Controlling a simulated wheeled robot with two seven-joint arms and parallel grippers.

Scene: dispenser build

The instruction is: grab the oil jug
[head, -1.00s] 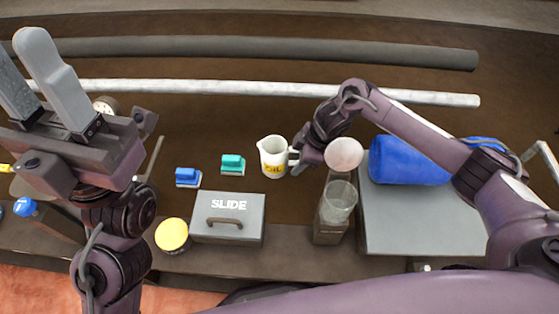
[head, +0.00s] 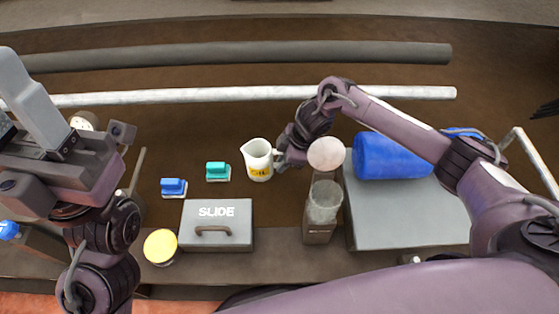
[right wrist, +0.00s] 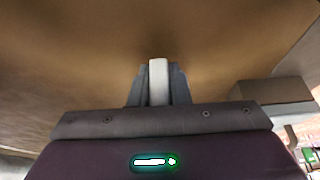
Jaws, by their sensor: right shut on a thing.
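The oil jug (head: 257,162) is a white pitcher with yellow lettering, standing upright behind the SLIDE box in the head view. Its spout points left and its handle is on the right. My right gripper (head: 283,158) reaches it from the right and is shut on the handle. In the right wrist view a pale upright piece (right wrist: 158,82) sits between the dark fingers; the jug's body is not seen there. My left gripper (head: 22,112) is raised at the left of the head view, its fingers apart and empty.
A grey SLIDE box (head: 217,238) stands in front of the jug. Teal (head: 217,172) and blue (head: 173,187) blocks lie to its left. A clear glass vessel (head: 324,200) on a stand is close right. A blue cylinder (head: 393,156) lies farther right; a pale pipe (head: 200,96) runs behind.

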